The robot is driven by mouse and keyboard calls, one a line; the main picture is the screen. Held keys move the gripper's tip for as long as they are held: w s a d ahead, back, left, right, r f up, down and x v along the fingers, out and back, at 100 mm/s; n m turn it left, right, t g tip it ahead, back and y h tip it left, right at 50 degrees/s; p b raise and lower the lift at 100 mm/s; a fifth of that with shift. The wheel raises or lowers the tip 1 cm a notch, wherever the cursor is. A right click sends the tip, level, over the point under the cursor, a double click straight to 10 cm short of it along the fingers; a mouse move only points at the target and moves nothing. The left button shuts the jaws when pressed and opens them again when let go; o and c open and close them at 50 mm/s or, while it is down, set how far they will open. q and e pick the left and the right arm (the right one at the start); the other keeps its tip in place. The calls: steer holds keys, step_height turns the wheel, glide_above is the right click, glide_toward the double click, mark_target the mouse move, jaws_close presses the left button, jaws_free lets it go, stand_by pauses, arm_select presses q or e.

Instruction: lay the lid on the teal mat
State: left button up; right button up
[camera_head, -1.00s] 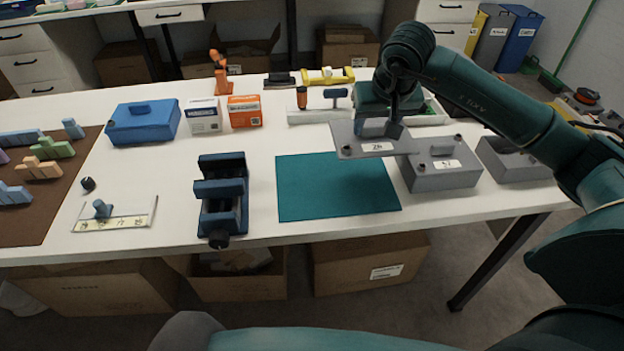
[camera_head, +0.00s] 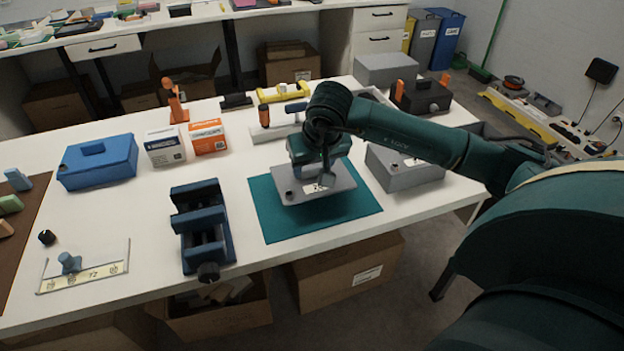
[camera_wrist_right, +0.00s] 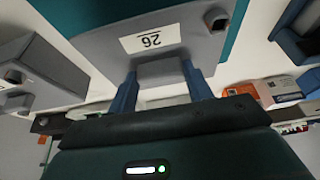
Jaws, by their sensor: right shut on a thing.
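The grey lid (camera_head: 290,190) has a white number label and dark corner knobs. My right gripper (camera_head: 325,176) is shut on its raised handle and holds it flat over the teal mat (camera_head: 262,222). The wrist view shows the lid (camera_wrist_right: 185,38) with label 26, and the two blue fingers of the gripper (camera_wrist_right: 160,72) on either side of the handle. The mat shows around the lid on the table. I cannot tell for sure whether the lid touches it. My left gripper is out of view.
A blue vise (camera_head: 203,225) stands left of the mat. A grey box (camera_head: 400,170) stands to its right, partly behind my arm. Behind are an orange-and-white carton (camera_head: 208,138), a white-and-blue carton (camera_head: 165,147) and a yellow level (camera_head: 285,93). A blue box (camera_head: 98,165) is at left.

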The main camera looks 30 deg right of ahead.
mark_target(313, 178)
steer(key=shift+f, duration=1.9)
steer(key=shift+f, duration=0.2)
steer(key=o, duration=1)
